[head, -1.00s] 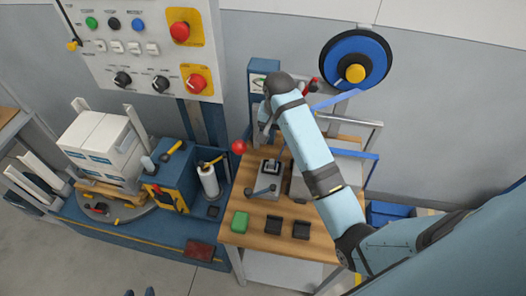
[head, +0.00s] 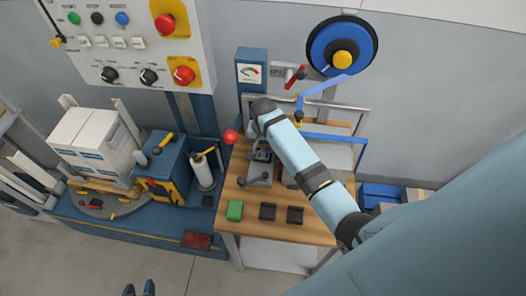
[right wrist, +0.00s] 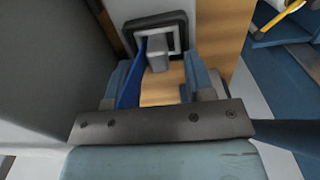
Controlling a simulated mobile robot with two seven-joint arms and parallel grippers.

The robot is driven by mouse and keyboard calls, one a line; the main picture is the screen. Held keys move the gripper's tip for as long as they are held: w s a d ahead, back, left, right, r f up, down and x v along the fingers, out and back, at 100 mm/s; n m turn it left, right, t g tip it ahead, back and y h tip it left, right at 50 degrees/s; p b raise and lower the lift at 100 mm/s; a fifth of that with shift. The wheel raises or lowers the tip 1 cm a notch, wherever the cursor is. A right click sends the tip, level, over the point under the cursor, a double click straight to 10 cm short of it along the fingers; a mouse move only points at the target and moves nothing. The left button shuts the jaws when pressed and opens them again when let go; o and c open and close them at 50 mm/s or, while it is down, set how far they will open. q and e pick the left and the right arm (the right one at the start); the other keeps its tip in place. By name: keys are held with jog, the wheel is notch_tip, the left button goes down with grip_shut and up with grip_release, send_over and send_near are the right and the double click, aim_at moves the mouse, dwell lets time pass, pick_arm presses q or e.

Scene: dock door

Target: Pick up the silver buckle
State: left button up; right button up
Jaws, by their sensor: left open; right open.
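The silver buckle (right wrist: 172,30), a squarish frame with a dark surround, is in the right wrist view just beyond my fingers. In the head view it is on a grey block (head: 254,180) on the wooden bench, partly hidden by my right arm. My right gripper (right wrist: 158,82) is open, its fingers pointing at the buckle. No grip on it shows. In the head view the right fingers are hidden behind the wrist. My left gripper (head: 139,289) shows only as two dark blue tips at the bottom edge, apart and empty.
On the wooden bench (head: 290,232) are a green block (head: 235,210) and two black blocks (head: 267,211). A red ball knob (head: 231,137) stands close left of my right wrist. A blue bar (head: 330,137) and metal rail are behind. A white roll (head: 202,174) is left.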

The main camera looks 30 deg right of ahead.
jog(key=shift+w+f, duration=0.1)
jog(key=shift+f, duration=0.6)
grip_shut()
jog(key=shift+r, duration=0.1)
